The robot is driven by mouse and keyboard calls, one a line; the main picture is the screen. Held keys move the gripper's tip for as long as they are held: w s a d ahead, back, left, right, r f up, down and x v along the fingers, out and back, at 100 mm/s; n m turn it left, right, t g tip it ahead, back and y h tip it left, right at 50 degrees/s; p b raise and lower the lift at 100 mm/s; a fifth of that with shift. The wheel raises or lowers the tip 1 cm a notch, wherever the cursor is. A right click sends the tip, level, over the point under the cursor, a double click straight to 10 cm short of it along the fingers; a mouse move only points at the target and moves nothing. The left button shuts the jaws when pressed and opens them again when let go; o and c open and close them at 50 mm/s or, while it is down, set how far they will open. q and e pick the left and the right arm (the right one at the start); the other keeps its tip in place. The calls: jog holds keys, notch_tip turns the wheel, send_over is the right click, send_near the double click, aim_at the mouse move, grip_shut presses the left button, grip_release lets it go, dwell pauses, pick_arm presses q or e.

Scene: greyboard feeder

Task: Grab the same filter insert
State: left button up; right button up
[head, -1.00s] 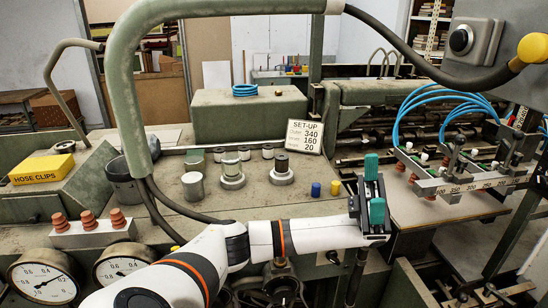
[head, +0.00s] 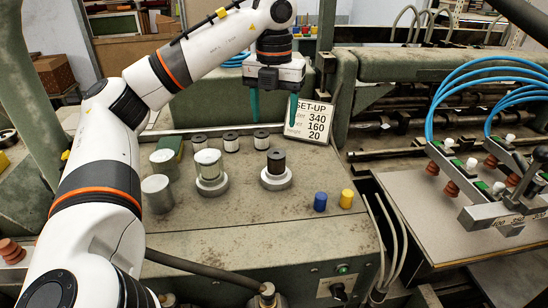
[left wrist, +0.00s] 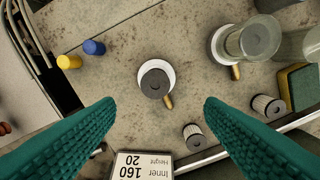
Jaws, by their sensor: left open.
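Several small white filter inserts with dark ends stand in a row at the back of the bench: left (head: 199,142), middle (head: 231,141) and right (head: 261,139). Two show in the left wrist view (left wrist: 194,137) (left wrist: 268,106). A dark insert (head: 276,160) stands on a round white base (head: 277,181) and shows from above in the left wrist view (left wrist: 154,83). A clear cup with an insert inside (head: 208,164) stands on another base. My left gripper (head: 273,108) is open and empty, pointing down above the row's right end. My right gripper is not in view.
A blue cap (head: 320,201) and a yellow cap (head: 346,198) stand at the right. The set-up sign (head: 309,120) is close beside my left gripper. The bench front is largely clear.

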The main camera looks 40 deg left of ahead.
pick_arm(q)
jog(key=b, duration=0.2)
send_over(276, 154)
notch_tip(276, 154, down, 5)
jog(key=shift+s+a+r, duration=0.1)
jog(key=shift+s+a, duration=0.05)
jog(key=shift+a+f, duration=0.1)
jog(key=shift+f, duration=0.3)
jog(key=shift+w+f, duration=0.25)
jog(key=shift+f, duration=0.25)
jog(key=f, duration=0.1)
jog(key=f+b, duration=0.1)
jog(key=f, duration=0.2)
jog(key=shift+d, duration=0.25)
jog(key=shift+a+f, duration=0.1)
jog(key=shift+f, duration=0.1)
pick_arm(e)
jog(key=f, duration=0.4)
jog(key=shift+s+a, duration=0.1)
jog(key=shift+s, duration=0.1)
pick_arm(q)
jog(key=shift+c, duration=0.3)
jog(key=c, duration=0.9)
jog(key=shift+c, duration=0.5)
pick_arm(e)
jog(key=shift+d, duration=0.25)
